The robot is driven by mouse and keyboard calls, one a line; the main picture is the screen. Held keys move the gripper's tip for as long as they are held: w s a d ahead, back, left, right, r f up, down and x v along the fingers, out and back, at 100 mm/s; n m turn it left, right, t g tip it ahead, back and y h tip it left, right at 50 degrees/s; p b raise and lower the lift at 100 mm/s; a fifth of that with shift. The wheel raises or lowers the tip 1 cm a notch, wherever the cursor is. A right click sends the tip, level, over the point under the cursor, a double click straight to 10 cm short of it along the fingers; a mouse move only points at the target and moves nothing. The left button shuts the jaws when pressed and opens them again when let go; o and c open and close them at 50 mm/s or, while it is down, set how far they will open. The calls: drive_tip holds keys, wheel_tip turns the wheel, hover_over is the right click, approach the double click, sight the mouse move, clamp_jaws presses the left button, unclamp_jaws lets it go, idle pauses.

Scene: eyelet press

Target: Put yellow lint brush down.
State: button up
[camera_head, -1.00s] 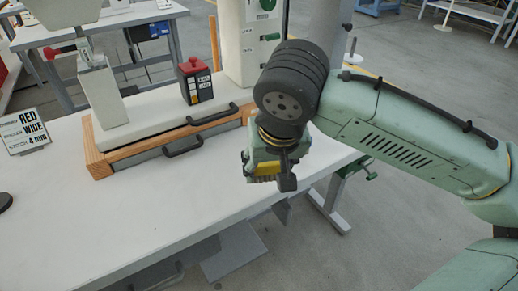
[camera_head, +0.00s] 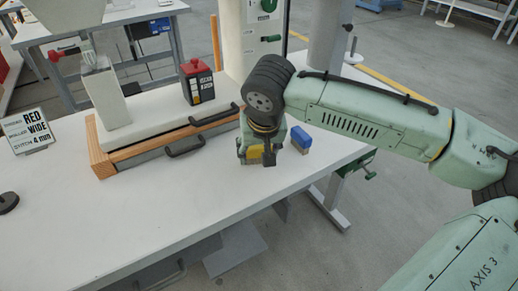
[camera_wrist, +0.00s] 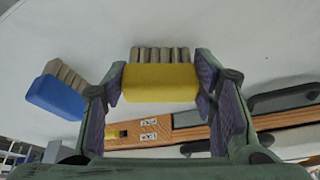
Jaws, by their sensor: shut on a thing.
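The yellow lint brush (camera_wrist: 160,83) is held between the two fingers of my gripper (camera_wrist: 160,100) in the wrist view, with its pale ribbed bristle side facing the white table. In the head view my gripper (camera_head: 262,157) is low over the right part of the white table (camera_head: 180,225), and a bit of the yellow brush (camera_head: 253,153) shows at it. My gripper is shut on the brush. I cannot tell whether the brush touches the table.
A blue brush (camera_head: 301,138) stands on the table just right of my gripper; it also shows in the wrist view (camera_wrist: 57,96). A wood-edged press base with black handles (camera_head: 186,146) lies to the left. The front table area is clear.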

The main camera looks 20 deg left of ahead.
drive_tip(key=shift+f, duration=0.2)
drive_tip(key=o, duration=1.4)
drive_tip(key=shift+c, duration=0.2)
drive_tip(key=shift+r, duration=0.1)
drive_tip(key=v, duration=1.2)
drive_tip(key=shift+b, duration=0.3)
drive_tip(key=shift+r, duration=0.1)
